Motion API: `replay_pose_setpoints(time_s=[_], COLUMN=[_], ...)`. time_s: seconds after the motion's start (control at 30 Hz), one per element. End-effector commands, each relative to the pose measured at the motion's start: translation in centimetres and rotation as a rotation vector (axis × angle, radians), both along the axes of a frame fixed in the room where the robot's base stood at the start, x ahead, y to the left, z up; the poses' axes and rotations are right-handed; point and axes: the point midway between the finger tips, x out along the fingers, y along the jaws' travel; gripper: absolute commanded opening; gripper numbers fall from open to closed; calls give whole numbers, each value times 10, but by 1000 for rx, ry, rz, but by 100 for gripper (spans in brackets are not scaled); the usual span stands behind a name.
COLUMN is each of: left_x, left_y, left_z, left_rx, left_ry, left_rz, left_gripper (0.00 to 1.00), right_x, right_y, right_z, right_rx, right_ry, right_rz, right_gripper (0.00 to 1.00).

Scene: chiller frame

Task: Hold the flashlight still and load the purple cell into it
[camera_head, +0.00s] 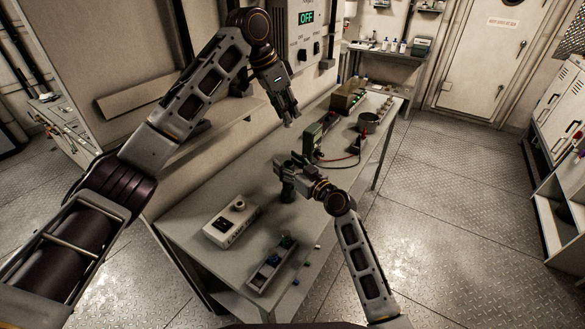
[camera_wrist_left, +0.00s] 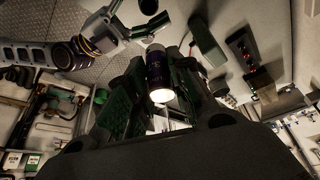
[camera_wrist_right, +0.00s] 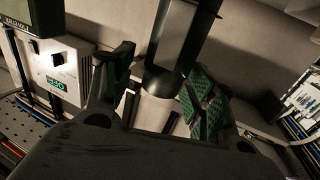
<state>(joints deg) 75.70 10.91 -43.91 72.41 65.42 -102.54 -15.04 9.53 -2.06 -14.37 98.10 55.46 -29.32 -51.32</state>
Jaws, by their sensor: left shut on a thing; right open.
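The purple cell (camera_wrist_left: 157,75) is between the green-padded fingers of my left gripper (camera_wrist_left: 155,95), which is shut on it; its near end shines white. In the head view my left gripper (camera_head: 291,117) is above the bench, higher than my right gripper (camera_head: 284,163). The dark flashlight (camera_head: 288,191) stands on the bench at my right gripper. In the right wrist view the flashlight (camera_wrist_right: 175,45) is between the open fingers of my right gripper (camera_wrist_right: 160,85), with a paler section at its near end. I cannot tell whether either finger touches it.
A white box with a knob (camera_head: 230,221) and a grey cell tray (camera_head: 262,277) are on the near bench. Several small loose pieces lie by its right edge. Behind my right gripper are a green device (camera_head: 314,137) with cables, a black round dish (camera_head: 369,121) and a bin (camera_head: 347,98).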

Motion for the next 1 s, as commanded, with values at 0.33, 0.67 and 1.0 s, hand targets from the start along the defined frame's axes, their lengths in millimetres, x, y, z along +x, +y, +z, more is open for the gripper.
replay_pose_setpoints(time_s=[0.33,0.67,1.0], left_x=[0,0,0], left_y=[0,0,0], left_z=[0,0,0], left_rx=[0,0,0], left_ry=[0,0,-1], left_rz=[0,0,4], left_gripper=[0,0,0], right_x=[3,3,2], right_y=[3,2,2], right_z=[0,0,-1], right_rx=[0,0,0], right_ry=[1,1,1], right_rz=[0,0,0], right_gripper=[57,22,0])
